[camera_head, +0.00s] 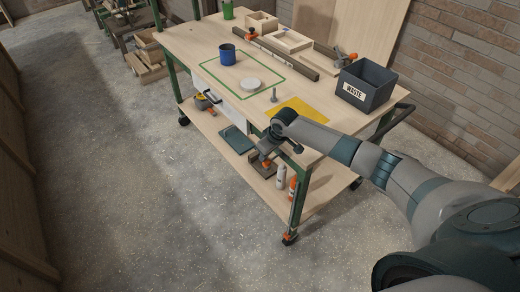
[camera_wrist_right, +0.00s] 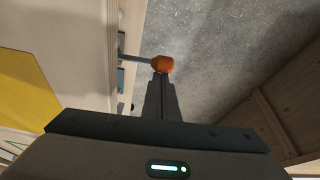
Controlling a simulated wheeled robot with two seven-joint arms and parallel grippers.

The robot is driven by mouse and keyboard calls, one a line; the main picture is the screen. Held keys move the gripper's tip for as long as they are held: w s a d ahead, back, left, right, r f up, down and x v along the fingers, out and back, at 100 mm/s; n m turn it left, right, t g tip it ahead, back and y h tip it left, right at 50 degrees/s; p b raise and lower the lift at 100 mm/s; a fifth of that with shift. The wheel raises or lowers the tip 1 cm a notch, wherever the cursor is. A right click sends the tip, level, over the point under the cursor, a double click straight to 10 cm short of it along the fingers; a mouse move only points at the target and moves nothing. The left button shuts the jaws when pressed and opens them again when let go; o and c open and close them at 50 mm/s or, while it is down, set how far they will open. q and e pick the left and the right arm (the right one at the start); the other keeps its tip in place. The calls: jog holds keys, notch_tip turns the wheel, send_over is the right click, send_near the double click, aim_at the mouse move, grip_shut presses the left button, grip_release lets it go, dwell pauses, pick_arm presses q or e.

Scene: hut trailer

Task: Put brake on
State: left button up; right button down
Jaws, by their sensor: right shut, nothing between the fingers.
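The wheeled workbench (camera_head: 190,45) stands ahead with green legs, a lower shelf and casters. An orange knob (camera_wrist_right: 162,64) on a grey rod juts from the bench side in the right wrist view, just past my fingertips. In the head view orange also shows below my right gripper (camera_head: 268,150). My right gripper, also in the wrist view (camera_wrist_right: 160,82), is shut and empty, pointing down by the bench's near edge. I cannot tell whether it touches the knob. The near caster (camera_head: 289,239) has an orange part at its top. My left gripper is out of view.
The bench top holds a blue mug (camera_head: 227,54), a white disc (camera_head: 250,84), a yellow sheet (camera_head: 298,109) and a dark waste bin (camera_head: 367,86). Bottles (camera_head: 281,177) stand on the lower shelf. The concrete floor (camera_head: 110,170) at left is clear. A brick wall is behind.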

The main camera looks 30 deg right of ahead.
aim_at(269, 164)
jog(key=shift+s+d+r+n+p, duration=0.1)
jog(key=shift+s+n+p, duration=0.15)
jog(key=shift+n, duration=0.2)
jog(key=shift+s+d+n+p, duration=0.1)
jog(key=shift+s+n, duration=0.25)
jog(key=shift+n, duration=0.1)
jog(key=shift+s+y, duration=0.3)
jog(key=shift+s+d+p, duration=0.3)
jog(key=shift+s+p, duration=0.3)
jog(key=shift+p, duration=0.25)
jog(key=shift+s, duration=0.1)
